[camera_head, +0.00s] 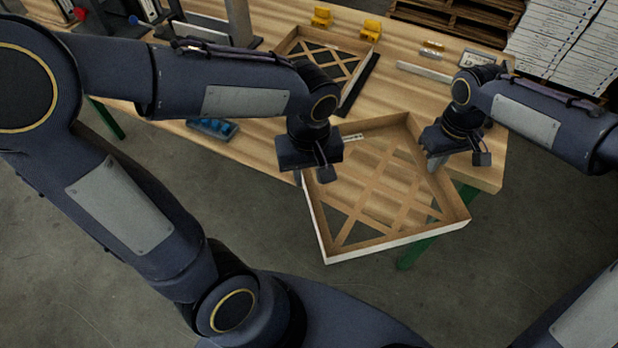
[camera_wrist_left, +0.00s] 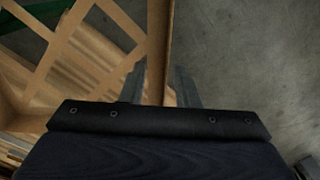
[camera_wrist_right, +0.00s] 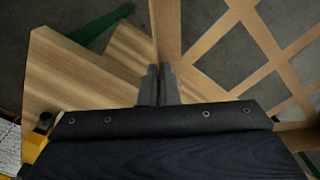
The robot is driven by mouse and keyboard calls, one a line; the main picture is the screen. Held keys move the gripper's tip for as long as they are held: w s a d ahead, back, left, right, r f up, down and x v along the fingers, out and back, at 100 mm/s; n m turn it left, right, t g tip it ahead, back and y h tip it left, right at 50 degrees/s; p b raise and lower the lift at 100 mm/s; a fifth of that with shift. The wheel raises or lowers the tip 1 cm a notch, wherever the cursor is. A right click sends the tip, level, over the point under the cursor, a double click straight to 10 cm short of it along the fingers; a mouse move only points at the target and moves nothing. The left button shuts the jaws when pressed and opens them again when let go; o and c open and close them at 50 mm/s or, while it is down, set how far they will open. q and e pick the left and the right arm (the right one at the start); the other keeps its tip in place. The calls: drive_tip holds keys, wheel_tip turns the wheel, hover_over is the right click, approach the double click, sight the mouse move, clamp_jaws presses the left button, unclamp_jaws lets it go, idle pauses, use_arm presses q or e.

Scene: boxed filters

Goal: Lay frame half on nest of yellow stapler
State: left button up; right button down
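A large cardboard-brown frame half (camera_head: 395,237) with white outer sides and a lattice shows in the head view, partly over the table's front edge. My left gripper (camera_head: 312,180) is at its left side. In the left wrist view, its fingers (camera_wrist_left: 160,80) stand apart, one on each side of the frame wall. My right gripper (camera_head: 437,160) is at the far right side; in the right wrist view its fingers (camera_wrist_right: 159,80) are close together on the wall. Two yellow staplers (camera_head: 321,16) (camera_head: 371,29) stand at the far edge, beside a nest (camera_head: 290,42) containing a lattice.
The wooden table (camera_head: 255,150) has a blue tray (camera_head: 212,127) at its front edge. A dark bar (camera_head: 359,84) lies beside the nest, and a pale strip (camera_head: 424,71) lies further right. White stacks (camera_head: 555,40) and wooden pallets (camera_head: 465,18) stand behind.

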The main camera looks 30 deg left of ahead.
sight(309, 182)
use_arm(q)
drive_tip(key=shift+f, duration=1.5)
